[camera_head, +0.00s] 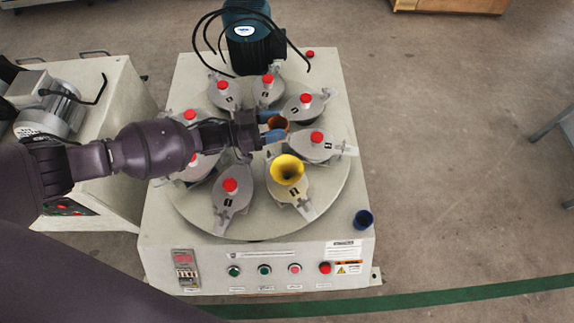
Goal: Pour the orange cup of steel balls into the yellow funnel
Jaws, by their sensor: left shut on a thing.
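The orange cup (279,123) is held between the fingers of my left gripper (274,127), above the round turntable of the machine. Much of the cup is hidden by the fingers, and I cannot tell what is inside it. The yellow funnel (287,170) stands on one of the grey jars, mouth up, just below the cup in the picture. The cup and the funnel are apart. My right gripper is not in view.
Several grey jars with red knobs, such as this one (231,188), ring the turntable (262,231). A dark blue cup (363,219) stands at the machine's front right corner. A blue motor (250,43) with black cables stands at the back. Another machine (100,132) is at left.

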